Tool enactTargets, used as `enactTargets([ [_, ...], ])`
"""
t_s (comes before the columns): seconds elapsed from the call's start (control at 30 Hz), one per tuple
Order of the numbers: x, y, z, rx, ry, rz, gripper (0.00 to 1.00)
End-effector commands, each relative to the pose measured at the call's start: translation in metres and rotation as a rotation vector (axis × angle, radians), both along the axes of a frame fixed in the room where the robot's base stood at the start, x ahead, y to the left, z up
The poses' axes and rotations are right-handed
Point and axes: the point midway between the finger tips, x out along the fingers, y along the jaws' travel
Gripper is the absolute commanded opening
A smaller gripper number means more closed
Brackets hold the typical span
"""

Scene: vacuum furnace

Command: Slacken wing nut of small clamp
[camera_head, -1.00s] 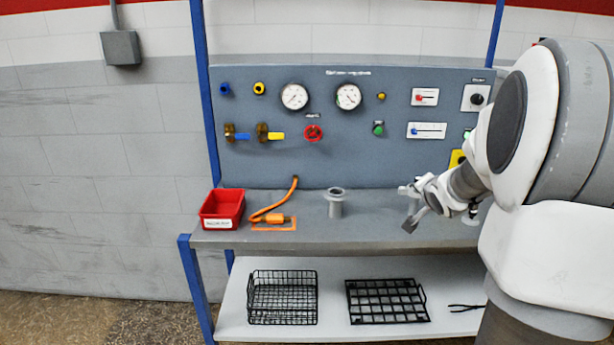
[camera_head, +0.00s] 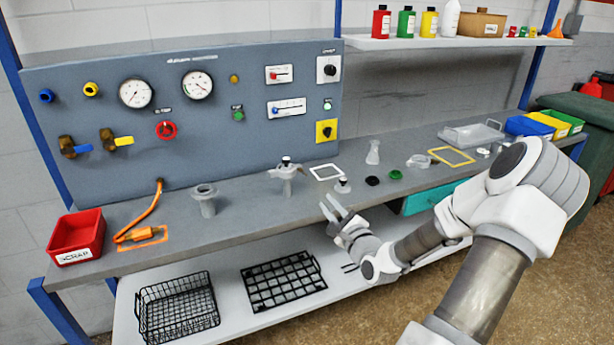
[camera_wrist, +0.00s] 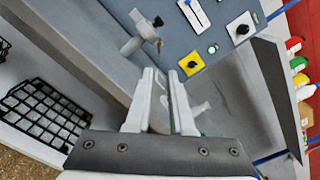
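Which part is the wing nut is too small to tell. My gripper (camera_head: 333,207) is in front of the bench edge, right of the clamp and apart from it. Its fingers (camera_wrist: 162,75) are parted with nothing between them.
A bare flanged stub (camera_head: 205,200) stands left of the clamp, and a small dark-topped fitting (camera_head: 342,185) stands right of it. The control panel (camera_head: 200,130) rises behind. A red scrap bin (camera_head: 77,236) sits at the left end.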

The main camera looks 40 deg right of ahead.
Motion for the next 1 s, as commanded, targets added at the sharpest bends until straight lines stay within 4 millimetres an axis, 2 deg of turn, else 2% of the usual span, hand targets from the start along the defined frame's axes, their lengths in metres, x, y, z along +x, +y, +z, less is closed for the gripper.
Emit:
enactTargets([
  [0.3,0.067,-0.015,-0.001,-0.004,0.001,0.003,0.21],
  [0.6,0.124,-0.029,-0.001,-0.003,0.002,0.001,0.21],
  [0.8,0.146,-0.035,-0.001,-0.003,0.004,0.001,0.21],
  [1.0,0.153,-0.037,0.0,-0.002,0.003,0.001,0.21],
])
